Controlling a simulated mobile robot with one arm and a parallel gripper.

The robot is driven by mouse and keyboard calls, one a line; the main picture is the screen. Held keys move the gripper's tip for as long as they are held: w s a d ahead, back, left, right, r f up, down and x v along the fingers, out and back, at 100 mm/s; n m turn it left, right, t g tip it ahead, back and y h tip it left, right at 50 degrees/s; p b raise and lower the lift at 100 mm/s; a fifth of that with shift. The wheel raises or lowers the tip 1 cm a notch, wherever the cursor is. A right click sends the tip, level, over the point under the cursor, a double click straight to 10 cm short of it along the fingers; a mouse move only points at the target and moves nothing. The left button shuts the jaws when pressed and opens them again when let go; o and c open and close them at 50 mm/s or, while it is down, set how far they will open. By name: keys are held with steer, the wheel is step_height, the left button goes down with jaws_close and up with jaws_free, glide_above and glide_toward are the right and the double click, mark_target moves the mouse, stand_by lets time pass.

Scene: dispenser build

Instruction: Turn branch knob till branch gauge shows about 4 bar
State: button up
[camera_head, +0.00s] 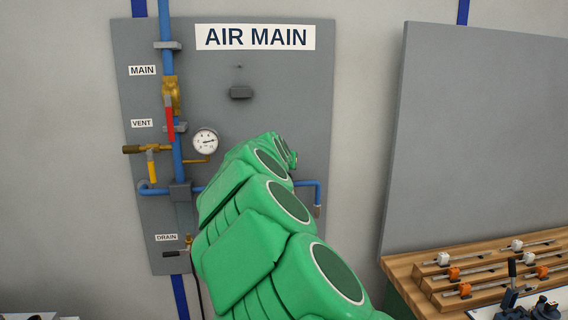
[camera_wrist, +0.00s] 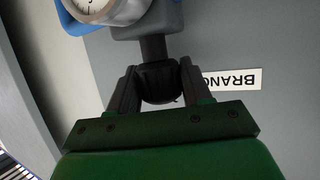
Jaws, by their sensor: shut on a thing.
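In the wrist view my gripper (camera_wrist: 158,70) has its two dark fingers on either side of the black branch knob (camera_wrist: 160,84) and is shut on it. The knob sits on a dark stem below a grey regulator body. The branch gauge (camera_wrist: 104,8) shows only in part at the top edge; its needle and reading cannot be made out. The white BRANCH label (camera_wrist: 235,79) appears upside down, partly hidden by a finger. In the head view my green arm hides the gripper, knob and branch gauge.
A wooden bench (camera_head: 400,268) stands at the right.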

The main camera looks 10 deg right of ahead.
steer(key=shift+r, duration=0.15)
steer(key=o, duration=0.7)
steer(key=shift+s, duration=0.1)
steer(key=v, duration=0.7)
steer(key=shift+s, duration=0.25)
steer(key=shift+a, duration=0.15)
